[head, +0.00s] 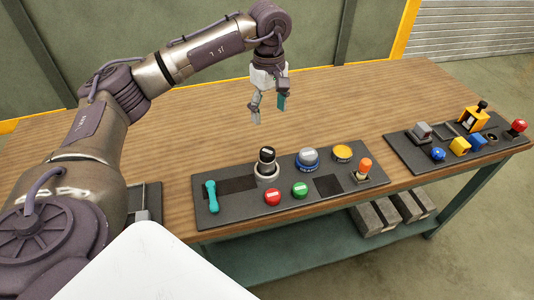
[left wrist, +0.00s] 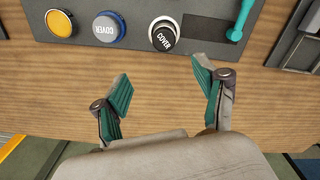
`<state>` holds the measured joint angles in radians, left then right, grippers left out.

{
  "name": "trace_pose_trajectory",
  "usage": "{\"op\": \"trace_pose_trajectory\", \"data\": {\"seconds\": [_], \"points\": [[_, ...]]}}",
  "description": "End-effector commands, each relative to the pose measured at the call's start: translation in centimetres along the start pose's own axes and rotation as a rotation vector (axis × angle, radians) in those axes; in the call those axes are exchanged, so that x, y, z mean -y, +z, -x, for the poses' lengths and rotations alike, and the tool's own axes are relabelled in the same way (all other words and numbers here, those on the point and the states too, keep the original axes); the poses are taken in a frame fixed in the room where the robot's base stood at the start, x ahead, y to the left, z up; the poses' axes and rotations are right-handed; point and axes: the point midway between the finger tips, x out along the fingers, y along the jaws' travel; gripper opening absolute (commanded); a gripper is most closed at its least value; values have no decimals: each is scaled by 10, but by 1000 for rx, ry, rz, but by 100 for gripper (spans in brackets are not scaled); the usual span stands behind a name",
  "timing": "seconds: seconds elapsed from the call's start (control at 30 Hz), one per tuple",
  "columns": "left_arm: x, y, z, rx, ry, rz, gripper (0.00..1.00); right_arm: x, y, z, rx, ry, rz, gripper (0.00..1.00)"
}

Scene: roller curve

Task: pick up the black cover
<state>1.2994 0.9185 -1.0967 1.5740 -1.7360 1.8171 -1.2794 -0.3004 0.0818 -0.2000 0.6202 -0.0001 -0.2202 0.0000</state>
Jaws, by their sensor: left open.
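The black cover (head: 267,156) is a short black cylinder with a white label, standing upright in a pale ring on the middle panel. In the left wrist view the black cover (left wrist: 164,38) shows from above with the word COVER, at the top, just beyond my fingertips. My left gripper (head: 268,108) is open and empty, with teal pads, held above the table behind the cover. It also shows in the left wrist view (left wrist: 161,76), its fingers spread apart and not touching the cover. My right gripper is not in view.
The middle panel (head: 233,215) also holds a blue-and-grey cover (head: 307,158), a yellow button (head: 342,152), red and green buttons, a teal handle (head: 211,196) and an orange-topped switch (head: 364,169). Another panel (head: 408,152) with controls lies right. The wooden table (head: 180,130) behind is clear.

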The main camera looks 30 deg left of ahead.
Motion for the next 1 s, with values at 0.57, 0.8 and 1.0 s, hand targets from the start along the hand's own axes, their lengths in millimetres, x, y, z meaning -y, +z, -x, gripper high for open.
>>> {"op": "trace_pose_trajectory", "data": {"seconds": [0.57, 0.8, 1.0], "points": [[3, -1, -82, -5, -8, -1, 71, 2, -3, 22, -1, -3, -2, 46], [10, 3, -106, -4, -12, -1, 71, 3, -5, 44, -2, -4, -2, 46], [10, 4, -132, -3, -7, 0, 71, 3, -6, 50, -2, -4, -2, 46]]}}
